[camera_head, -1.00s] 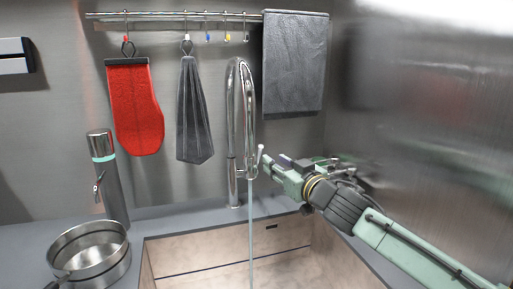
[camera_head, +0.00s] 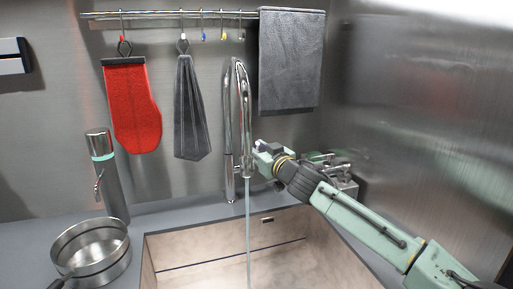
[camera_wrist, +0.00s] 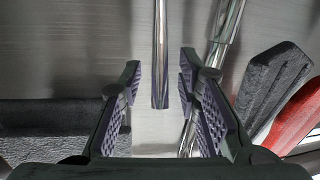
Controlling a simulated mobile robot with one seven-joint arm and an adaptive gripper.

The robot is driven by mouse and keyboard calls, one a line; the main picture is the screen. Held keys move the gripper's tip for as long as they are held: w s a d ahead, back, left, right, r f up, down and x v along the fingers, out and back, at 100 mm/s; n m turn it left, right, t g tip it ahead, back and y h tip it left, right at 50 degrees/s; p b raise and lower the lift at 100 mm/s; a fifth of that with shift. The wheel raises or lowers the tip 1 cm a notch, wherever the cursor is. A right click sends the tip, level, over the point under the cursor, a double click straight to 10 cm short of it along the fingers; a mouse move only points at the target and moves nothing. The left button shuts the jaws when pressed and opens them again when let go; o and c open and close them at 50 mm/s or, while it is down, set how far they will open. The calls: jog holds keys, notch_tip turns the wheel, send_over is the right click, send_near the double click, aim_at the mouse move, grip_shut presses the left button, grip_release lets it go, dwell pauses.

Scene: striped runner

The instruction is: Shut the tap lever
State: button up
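The chrome tap (camera_head: 229,120) stands at the back of the sink, with a tall arched neck. A thin stream of water (camera_head: 248,225) runs from it into the basin. My gripper (camera_head: 258,158) is close beside the tap on its right, and its fingers are hard to make out there. In the wrist view my gripper (camera_wrist: 160,75) is open, with ridged pads apart. A chrome rod (camera_wrist: 160,50), seemingly the tap lever, lies between the fingers with a gap on each side. The lever is hidden by my gripper in the head view.
A steel pot (camera_head: 92,250) and a cylindrical dispenser (camera_head: 108,175) stand on the left counter. A red mitt (camera_head: 132,108), a grey cloth (camera_head: 190,110) and a grey towel (camera_head: 288,65) hang from the rail. A steel wall (camera_head: 430,110) bounds the right side.

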jog(key=shift+c, duration=0.6)
grip_shut()
